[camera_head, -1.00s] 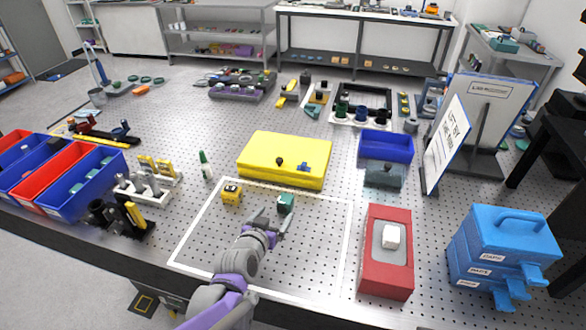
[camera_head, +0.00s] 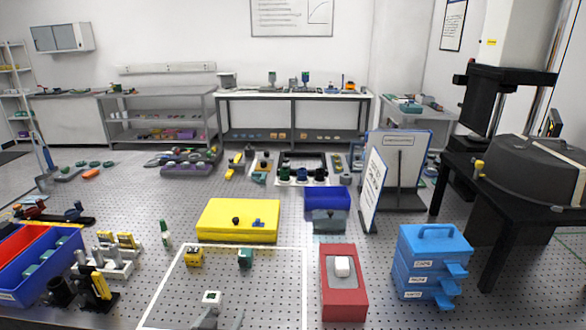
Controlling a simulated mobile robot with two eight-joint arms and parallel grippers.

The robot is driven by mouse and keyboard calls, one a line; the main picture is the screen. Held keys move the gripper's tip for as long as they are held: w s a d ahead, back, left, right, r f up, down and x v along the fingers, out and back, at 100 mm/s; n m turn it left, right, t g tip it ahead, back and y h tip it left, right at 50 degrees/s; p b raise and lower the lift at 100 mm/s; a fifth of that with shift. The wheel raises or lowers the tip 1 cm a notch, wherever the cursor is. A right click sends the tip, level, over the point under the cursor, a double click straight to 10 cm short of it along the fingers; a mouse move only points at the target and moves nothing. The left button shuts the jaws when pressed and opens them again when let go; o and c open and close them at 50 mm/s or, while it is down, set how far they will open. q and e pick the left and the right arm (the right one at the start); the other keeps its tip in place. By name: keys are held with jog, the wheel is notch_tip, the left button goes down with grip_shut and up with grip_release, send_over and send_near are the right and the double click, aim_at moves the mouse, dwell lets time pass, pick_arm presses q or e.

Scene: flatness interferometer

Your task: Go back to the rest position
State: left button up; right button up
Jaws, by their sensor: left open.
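My left gripper (camera_head: 220,319) shows at the bottom edge, over the white-outlined square (camera_head: 307,280) on the perforated table (camera_head: 390,290). It is open, with nothing seen between its fingers; its arm is cut off below the picture. A small white-topped piece with a dark centre (camera_head: 211,297) shows just beyond the fingers; I cannot tell whether it touches them. A green block (camera_head: 245,258) and a yellow block (camera_head: 195,257) stand farther back inside the square, apart from the gripper. My right gripper is out of view.
A yellow case (camera_head: 238,220) lies behind the square. A red box (camera_head: 343,292) with a white block (camera_head: 343,266) stands right of it, then blue drawers (camera_head: 432,262). Racks (camera_head: 105,258) and blue and red bins (camera_head: 40,265) stand left. A white panel (camera_head: 373,190) stands back right.

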pick_arm(q)
jog(key=s+f+g, duration=0.1)
jog(key=s+g, duration=0.2)
jog(key=s, duration=0.7)
jog(key=s+f+g+y, duration=0.1)
jog(key=s+g, duration=0.3)
jog(key=s, duration=0.7)
jog(key=shift+a+f+n, duration=0.3)
jog(key=shift+f+n, duration=0.1)
jog(key=shift+f, duration=0.35)
